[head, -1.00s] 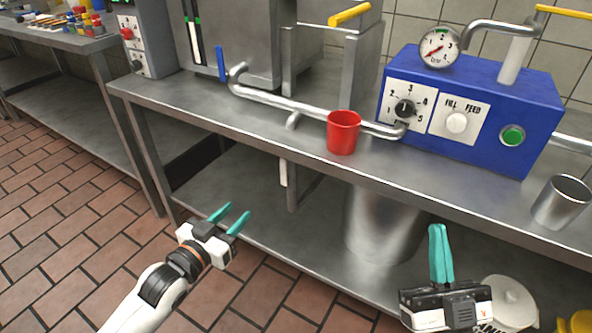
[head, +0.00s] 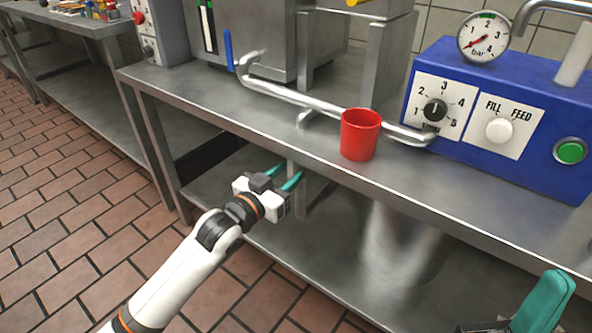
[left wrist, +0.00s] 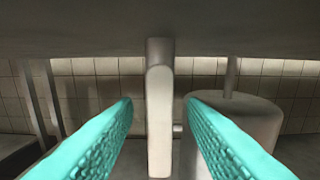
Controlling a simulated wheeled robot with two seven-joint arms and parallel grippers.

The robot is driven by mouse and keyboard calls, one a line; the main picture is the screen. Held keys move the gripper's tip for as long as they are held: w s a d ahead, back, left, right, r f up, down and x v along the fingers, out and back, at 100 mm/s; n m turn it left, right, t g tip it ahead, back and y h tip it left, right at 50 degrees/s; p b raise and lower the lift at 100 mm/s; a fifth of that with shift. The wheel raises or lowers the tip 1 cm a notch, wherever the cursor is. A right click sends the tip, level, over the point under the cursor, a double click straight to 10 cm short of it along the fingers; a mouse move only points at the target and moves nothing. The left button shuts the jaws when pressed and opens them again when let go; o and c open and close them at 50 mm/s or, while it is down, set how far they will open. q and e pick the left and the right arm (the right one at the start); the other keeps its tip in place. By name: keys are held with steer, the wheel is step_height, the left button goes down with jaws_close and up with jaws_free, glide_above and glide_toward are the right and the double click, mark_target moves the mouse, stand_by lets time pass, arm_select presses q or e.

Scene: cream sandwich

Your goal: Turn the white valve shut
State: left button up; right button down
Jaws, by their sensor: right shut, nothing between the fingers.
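The white valve shows in the left wrist view as a pale upright lever (left wrist: 160,110) hanging below the underside of the table. In the head view it is mostly hidden by my left gripper (head: 291,169), which is at the table's front edge, just below it. My left gripper is open, with one teal finger on each side of the lever in the wrist view and a gap on both sides. How deep the lever lies between the fingers I cannot tell. My right gripper (head: 545,298) is shut and empty at the lower right, partly cut off.
A red cup (head: 360,134) stands near the front edge of the steel table (head: 260,112), beside a bent metal pipe (head: 300,97). A blue machine (head: 545,145) with a dial, a white FILL/FEED knob (head: 499,130) and a gauge stands at right. A lower shelf (head: 330,255) holds a metal pot (head: 400,240).

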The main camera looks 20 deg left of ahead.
mark_target(290, 172)
arm_select(q)
steer(key=shift+b+x, duration=0.35)
steer(key=shift+x, duration=1.4)
jaws_close()
